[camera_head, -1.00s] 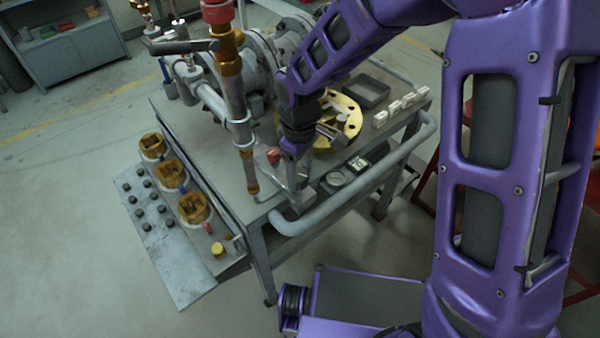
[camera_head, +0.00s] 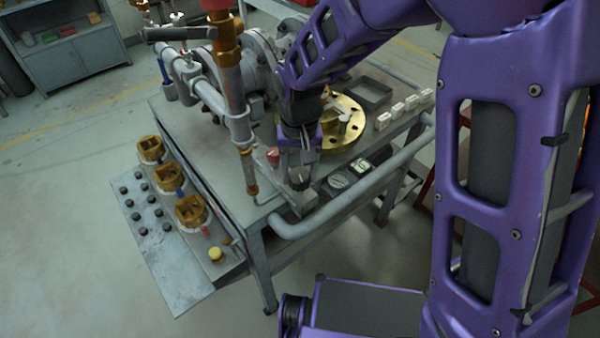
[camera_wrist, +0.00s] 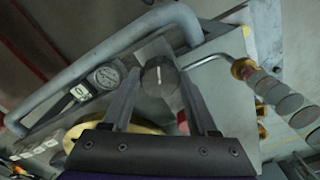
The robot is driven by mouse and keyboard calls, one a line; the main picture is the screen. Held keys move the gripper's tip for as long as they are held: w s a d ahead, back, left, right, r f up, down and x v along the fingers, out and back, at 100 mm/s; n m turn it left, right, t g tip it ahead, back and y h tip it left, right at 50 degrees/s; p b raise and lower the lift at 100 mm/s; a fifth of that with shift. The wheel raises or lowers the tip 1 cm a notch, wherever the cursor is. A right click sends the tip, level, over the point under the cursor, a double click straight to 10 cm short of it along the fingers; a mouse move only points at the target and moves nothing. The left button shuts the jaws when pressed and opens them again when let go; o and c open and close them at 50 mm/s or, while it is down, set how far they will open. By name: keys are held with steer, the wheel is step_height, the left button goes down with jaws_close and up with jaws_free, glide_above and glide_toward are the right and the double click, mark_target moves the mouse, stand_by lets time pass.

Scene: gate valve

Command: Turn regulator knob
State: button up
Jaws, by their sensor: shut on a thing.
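The regulator knob is a dark round knob (camera_wrist: 160,76) with a white pointer line, seen face-on in the wrist view. My gripper (camera_wrist: 160,82) has one finger on each side of the knob and is shut on it. In the head view my gripper (camera_head: 299,176) points down at the front corner of the workbench. The knob shows there only as a small dark piece at the fingertips, mostly hidden by them.
A pressure gauge (camera_wrist: 106,76) sits beside the knob. A thick grey pipe (camera_head: 350,190) runs along the bench's front edge. A vertical pipe (camera_head: 233,90) stands close left of my gripper. A brass flange (camera_head: 345,125) lies behind it.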

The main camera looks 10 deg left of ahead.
mark_target(300, 174)
steer(key=shift+m, duration=0.9)
steer(key=o, duration=1.4)
steer(key=shift+c, duration=0.2)
step_height(300, 174, up, 17)
steer(key=p, duration=0.2)
steer(key=shift+r+p, duration=0.2)
steer(key=shift+p, duration=0.15)
steer(key=shift+w, duration=0.1)
